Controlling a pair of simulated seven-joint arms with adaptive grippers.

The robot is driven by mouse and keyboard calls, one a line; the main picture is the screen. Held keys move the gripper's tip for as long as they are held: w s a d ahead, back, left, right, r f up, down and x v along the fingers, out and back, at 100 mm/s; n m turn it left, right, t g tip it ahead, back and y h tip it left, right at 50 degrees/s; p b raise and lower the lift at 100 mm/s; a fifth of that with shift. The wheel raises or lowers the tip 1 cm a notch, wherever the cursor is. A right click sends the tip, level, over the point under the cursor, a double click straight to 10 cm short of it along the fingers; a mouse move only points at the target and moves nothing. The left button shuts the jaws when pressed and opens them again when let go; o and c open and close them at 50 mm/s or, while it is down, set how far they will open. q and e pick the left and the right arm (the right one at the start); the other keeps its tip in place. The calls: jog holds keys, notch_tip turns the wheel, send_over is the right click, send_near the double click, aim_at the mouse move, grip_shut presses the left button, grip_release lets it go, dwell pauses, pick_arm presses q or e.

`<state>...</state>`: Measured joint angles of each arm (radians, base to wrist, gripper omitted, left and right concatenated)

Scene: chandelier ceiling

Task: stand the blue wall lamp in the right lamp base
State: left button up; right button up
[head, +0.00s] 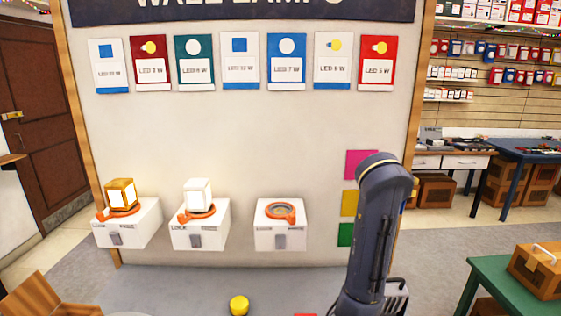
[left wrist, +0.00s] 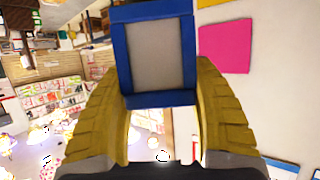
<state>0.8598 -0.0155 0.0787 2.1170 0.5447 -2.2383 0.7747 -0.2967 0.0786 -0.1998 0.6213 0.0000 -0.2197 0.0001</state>
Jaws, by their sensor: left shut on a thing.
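The blue wall lamp (left wrist: 155,52), a blue frame around a grey panel, is between the yellow fingers of my left gripper (left wrist: 160,92), which is shut on it in the left wrist view. It is unlit and held in the air. The right lamp base (head: 280,232) is a white box on the wall panel with an orange ring (head: 281,212) on top; its ring is empty. The held lamp is not visible in the head view. One of my dark arm links rises to the right of this base. My right gripper is not in view.
The left base (head: 130,232) holds a lit gold lamp (head: 122,195); the middle base (head: 205,235) holds a lit white lamp (head: 198,193). A pink square (head: 360,164) is on the panel. A yellow object (head: 239,305) shows at the bottom edge. A green table (head: 495,285) stands right.

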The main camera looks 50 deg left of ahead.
pick_arm(q)
jog(key=s+a+r+n+g+y, duration=0.1)
jog(key=s+a+n+g+y, duration=0.25)
jog(key=a, duration=0.45)
jog(key=s+a+r+n+g+y, duration=0.2)
jog(key=a+n+y, duration=0.15)
jog(key=a, duration=0.55)
jog(key=s+a+r+n+g+y, duration=0.1)
jog(key=s+a+n+g+y, duration=0.2)
jog(key=a, duration=0.5)
jog(key=s+a+f+n+g, duration=0.2)
jog(key=s+a+n+g, duration=0.2)
jog(key=s+n+g, duration=0.25)
notch_tip(320, 180, down, 6)
jog(key=t, duration=0.1)
jog(key=shift+s+d+f+m, duration=0.15)
jog(key=shift+s+d+m, duration=0.1)
jog(key=shift+s+m, duration=0.1)
jog(key=shift+d+f, duration=0.1)
jog(key=shift+f, duration=0.9)
dwell(0.9)
jog(key=o, duration=1.4)
